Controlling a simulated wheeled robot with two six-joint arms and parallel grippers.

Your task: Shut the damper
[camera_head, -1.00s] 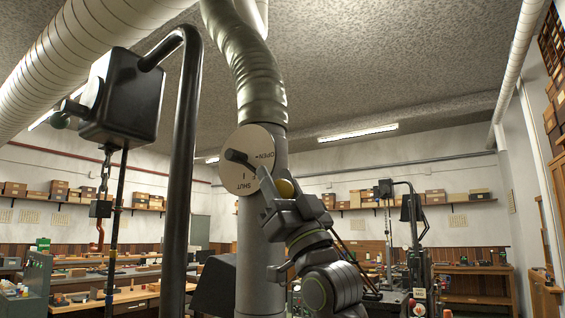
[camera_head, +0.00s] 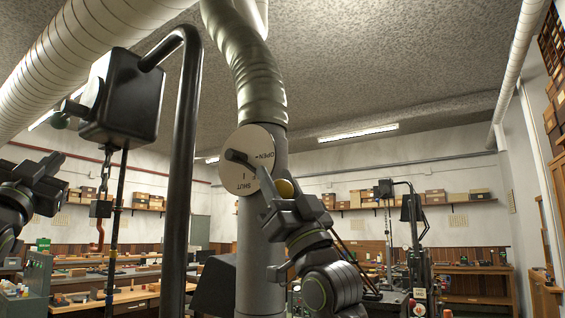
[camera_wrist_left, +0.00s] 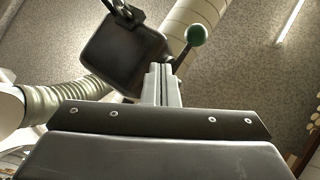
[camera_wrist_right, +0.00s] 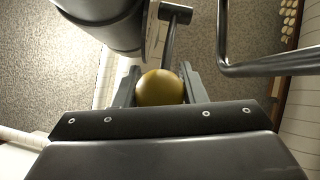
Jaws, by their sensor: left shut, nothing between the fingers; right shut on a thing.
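The damper's round cream dial (camera_head: 238,178) sits on the vertical grey duct (camera_head: 261,270) and bears the words OPEN and SHUT. A dark lever (camera_head: 240,156) runs from the dial down to the right, toward a brass-yellow ball knob (camera_head: 284,188). My right gripper (camera_head: 272,196) is shut on the ball knob, which also shows between its fingers in the right wrist view (camera_wrist_right: 160,88). The gripper hides part of the lever. My left gripper (camera_head: 56,172) is shut and empty at the far left; its closed fingers show in the left wrist view (camera_wrist_left: 161,85).
A black box (camera_head: 124,98) with a green-knobbed lever (camera_head: 60,121) and a hanging chain is above and right of my left gripper. The green knob also shows in the left wrist view (camera_wrist_left: 196,35). A thick black pipe (camera_head: 181,170) stands between my two grippers. Workbenches are behind.

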